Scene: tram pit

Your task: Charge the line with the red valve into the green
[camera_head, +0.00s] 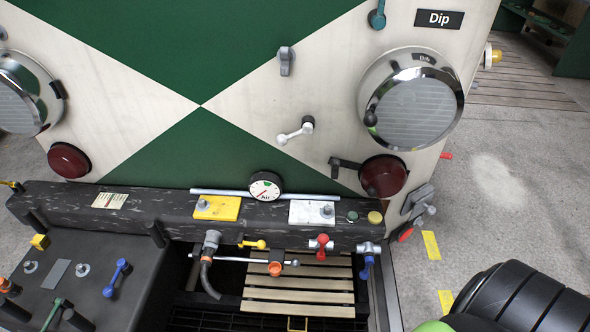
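The red valve (322,247) hangs under the dark front beam of the tram, right of centre. Its red handle stands roughly upright across a silver body. The air gauge (265,187) sits above the beam, left of the valve. It has a white face with coloured marks, including green; its needle appears to point to the lower left, but the face is too small to read exactly. Neither of my grippers shows in this view.
A blue-handled valve (368,262) hangs right of the red one, and a yellow handle (253,244) to its left. A dark console with a blue lever (117,277) stands at lower left. Headlamps (411,100) and red lamps (382,176) stick out of the tram front.

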